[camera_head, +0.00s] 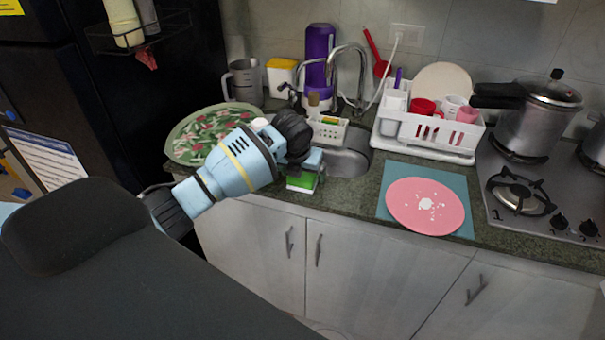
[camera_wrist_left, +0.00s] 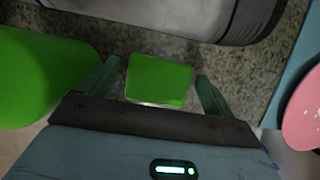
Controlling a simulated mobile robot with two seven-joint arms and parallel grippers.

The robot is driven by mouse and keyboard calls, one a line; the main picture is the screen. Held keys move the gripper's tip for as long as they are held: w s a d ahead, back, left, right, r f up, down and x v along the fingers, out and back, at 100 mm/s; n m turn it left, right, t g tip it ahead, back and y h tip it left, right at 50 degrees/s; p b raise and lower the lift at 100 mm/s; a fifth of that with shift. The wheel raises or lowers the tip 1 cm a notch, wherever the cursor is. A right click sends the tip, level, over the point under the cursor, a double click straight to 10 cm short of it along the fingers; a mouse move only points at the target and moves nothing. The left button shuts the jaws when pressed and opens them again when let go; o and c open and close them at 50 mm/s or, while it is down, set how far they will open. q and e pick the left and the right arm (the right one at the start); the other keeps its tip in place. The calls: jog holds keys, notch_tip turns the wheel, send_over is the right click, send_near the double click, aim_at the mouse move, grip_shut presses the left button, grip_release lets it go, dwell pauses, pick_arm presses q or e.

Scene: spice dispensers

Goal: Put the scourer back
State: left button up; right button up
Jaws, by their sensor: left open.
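The green scourer (camera_head: 302,182) with a pale lower layer is at the counter's front edge, in front of the sink. In the left wrist view the scourer (camera_wrist_left: 160,80) shows its green face between the two spread fingers, with a gap at each side. My left gripper (camera_head: 307,168) is open and just above the scourer, hiding part of it in the head view. A white caddy (camera_head: 327,134) with holes stands at the sink (camera_head: 347,162), with a yellow and green item inside. My right gripper is in neither view.
A patterned green tray (camera_head: 190,146) lies left of the sink. A white dish rack (camera_head: 450,139) with cups and a plate stands to the right. A pink plate (camera_head: 405,208) lies on a blue mat (camera_head: 464,184). The faucet (camera_head: 362,66) rises behind the caddy.

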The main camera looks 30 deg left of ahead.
pick_arm(q)
jog(key=v, duration=1.1)
jog(key=shift+r, duration=0.25)
